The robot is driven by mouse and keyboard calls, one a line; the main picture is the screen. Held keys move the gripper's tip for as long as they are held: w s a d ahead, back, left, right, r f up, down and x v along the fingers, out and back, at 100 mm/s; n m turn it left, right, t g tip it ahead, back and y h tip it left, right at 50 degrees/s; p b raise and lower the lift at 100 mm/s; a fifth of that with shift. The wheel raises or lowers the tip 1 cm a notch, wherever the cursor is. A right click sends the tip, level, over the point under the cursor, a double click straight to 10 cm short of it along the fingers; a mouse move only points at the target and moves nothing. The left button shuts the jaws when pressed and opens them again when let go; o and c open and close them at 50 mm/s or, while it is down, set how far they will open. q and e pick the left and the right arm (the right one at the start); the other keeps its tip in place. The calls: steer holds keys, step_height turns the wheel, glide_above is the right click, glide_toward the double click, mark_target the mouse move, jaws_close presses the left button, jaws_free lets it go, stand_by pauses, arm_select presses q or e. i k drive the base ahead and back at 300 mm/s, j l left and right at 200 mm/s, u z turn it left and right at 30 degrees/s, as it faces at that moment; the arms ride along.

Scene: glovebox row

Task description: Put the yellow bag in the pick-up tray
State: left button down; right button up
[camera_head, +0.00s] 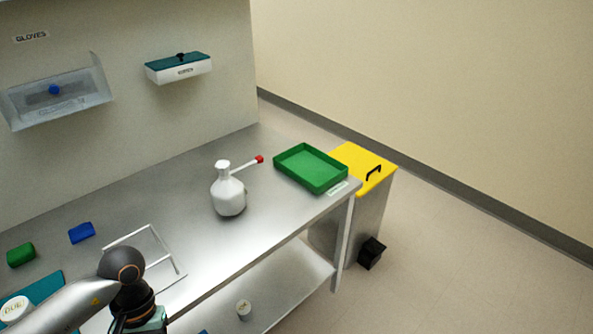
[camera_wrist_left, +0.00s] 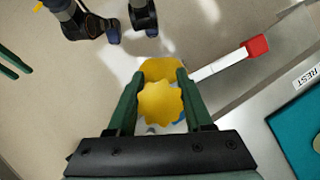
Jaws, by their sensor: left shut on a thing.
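The yellow bag (camera_wrist_left: 160,101) has a frilled top and is between the green fingers of my left gripper (camera_wrist_left: 160,88) in the left wrist view. That gripper is shut on it.
A white wash bottle (camera_head: 229,193) with a red-tipped spout stands left of the tray. A white wire frame (camera_head: 152,250), a blue item (camera_head: 82,233) and a green item (camera_head: 21,254) are on the bench (camera_head: 270,225). A yellow-lidded bin (camera_head: 362,165) stands beyond its end.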

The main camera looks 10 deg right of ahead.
mark_target(305, 166)
steer(key=i+l, duration=0.2)
steer(key=l, duration=0.3)
steer(key=i+l+u, duration=0.15)
steer(key=l, duration=0.35)
steer(key=i+l, duration=0.3)
steer(key=l, duration=0.25)
steer(key=i+l+u, duration=0.15)
steer(key=l, duration=0.35)
steer(key=i+l, duration=0.2)
steer(key=l, duration=0.35)
steer(key=i+l+u, duration=0.15)
steer(key=l, duration=0.4)
steer(key=i+l, duration=0.2)
steer(key=l, duration=0.35)
steer(key=i+l+u, duration=0.15)
steer(key=l, duration=0.4)
